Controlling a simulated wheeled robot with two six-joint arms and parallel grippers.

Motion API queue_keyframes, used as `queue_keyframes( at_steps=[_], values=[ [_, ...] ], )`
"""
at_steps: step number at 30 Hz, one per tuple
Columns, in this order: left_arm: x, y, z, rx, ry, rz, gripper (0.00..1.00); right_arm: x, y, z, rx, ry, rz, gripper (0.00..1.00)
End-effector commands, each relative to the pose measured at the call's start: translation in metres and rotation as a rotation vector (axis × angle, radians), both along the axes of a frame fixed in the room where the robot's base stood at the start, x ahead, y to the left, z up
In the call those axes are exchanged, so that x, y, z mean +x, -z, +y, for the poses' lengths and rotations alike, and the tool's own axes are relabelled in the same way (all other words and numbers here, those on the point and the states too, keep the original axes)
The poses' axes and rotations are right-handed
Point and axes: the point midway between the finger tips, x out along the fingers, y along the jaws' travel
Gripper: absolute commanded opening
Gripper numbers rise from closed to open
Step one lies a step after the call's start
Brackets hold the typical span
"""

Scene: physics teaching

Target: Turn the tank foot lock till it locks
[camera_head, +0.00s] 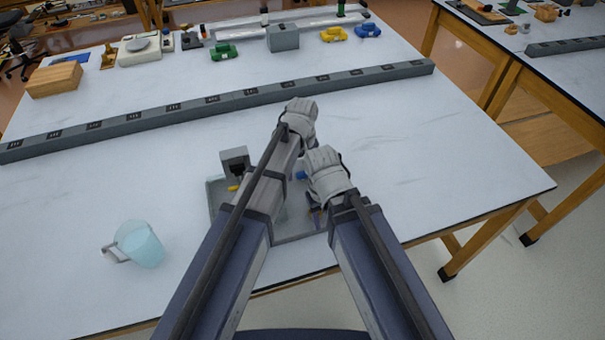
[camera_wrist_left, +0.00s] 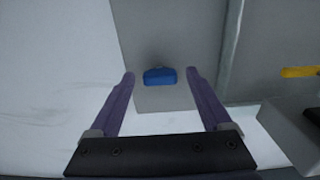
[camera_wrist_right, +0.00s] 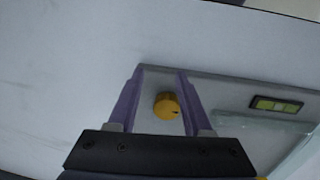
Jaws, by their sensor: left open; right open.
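The tank is a shallow grey-framed tray (camera_head: 215,195) near the front of the table, largely hidden behind my arms. A blue knob-like piece (camera_wrist_left: 160,77) sits at its grey corner, between the open, apart fingers of my left gripper (camera_wrist_left: 161,73). In the head view the left gripper's fingers are hidden by its wrist. My right gripper (camera_wrist_right: 161,72) is open over a round yellow knob (camera_wrist_right: 167,106) at another tank corner. The knob shows between its fingers, and contact is unclear. I cannot tell which piece is the foot lock.
A small bubble level (camera_wrist_right: 276,105) lies beside the yellow knob. A long grey rail (camera_head: 170,114) crosses the table behind. The right side of the table is clear.

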Motion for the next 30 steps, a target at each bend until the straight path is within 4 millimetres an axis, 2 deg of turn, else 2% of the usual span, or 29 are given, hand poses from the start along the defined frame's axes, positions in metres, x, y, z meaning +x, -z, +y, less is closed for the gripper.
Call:
queue_keyframes(
  at_steps=[5,26,30],
  values=[
    [0.0,-0.0009,0.0,0.0,0.0,0.0,0.8,0.0,-0.0009,0.0,0.0,0.0,0.0,0.5],
    [0.0,-0.0008,0.0,0.0,0.0,0.0,0.01,0.0001,-0.0008,0.0,0.0,0.0,0.0,0.5],
    [0.0,-0.0008,0.0,0.0,0.002,0.0,0.0,0.0,-0.0008,0.0,0.0,0.0,0.0,0.5]
  ],
)
